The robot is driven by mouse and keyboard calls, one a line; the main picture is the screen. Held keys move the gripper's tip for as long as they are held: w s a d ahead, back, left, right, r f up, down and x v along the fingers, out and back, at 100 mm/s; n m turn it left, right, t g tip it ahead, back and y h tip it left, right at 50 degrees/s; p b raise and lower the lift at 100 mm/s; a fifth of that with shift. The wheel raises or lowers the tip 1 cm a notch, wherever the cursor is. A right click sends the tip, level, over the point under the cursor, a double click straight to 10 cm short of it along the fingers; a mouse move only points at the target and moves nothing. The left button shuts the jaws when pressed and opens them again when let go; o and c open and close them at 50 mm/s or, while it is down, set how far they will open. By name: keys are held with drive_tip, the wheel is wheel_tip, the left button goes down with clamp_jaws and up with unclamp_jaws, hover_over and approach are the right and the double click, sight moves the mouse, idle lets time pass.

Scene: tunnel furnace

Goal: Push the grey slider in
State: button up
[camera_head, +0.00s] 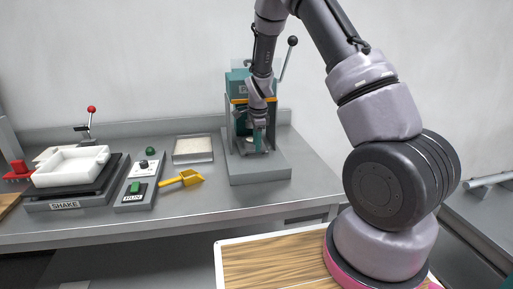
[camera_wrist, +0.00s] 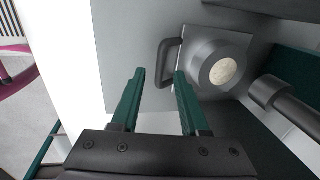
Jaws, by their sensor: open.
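The grey slider (camera_wrist: 200,40) is a flat plate on the press base in the wrist view. It bears a round grey cup (camera_wrist: 205,62) with pale powder (camera_wrist: 223,72) in it, and a dark loop handle (camera_wrist: 162,62) on its left side. My gripper (camera_wrist: 159,73) is open and empty, its two green fingers pointing at the handle. The handle shows between and just beyond the fingertips; whether they touch it I cannot tell. In the head view my gripper (camera_head: 258,148) is at the front of the teal press (camera_head: 238,88) and mostly hides the slider.
A dark cylinder (camera_wrist: 268,92) of the press is close right of the cup. In the head view, left of the press are a shallow pale tray (camera_head: 193,160), a yellow scoop (camera_head: 182,179), a control box (camera_head: 133,205) and a white tray on the shaker (camera_head: 62,205).

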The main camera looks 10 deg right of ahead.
wheel_tip(320, 180, up, 8)
drive_tip(key=s, duration=0.1)
drive_tip(key=shift+s, duration=0.25)
clamp_jaws()
drive_tip(key=n+t+h, duration=0.1)
drive_tip(key=t+h, duration=0.3)
drive_tip(key=h, duration=0.1)
approach(253, 146)
drive_tip(key=x, duration=0.2)
drive_tip(key=s+x, duration=0.1)
drive_tip(key=x, duration=0.4)
drive_tip(key=shift+d+f, duration=0.35)
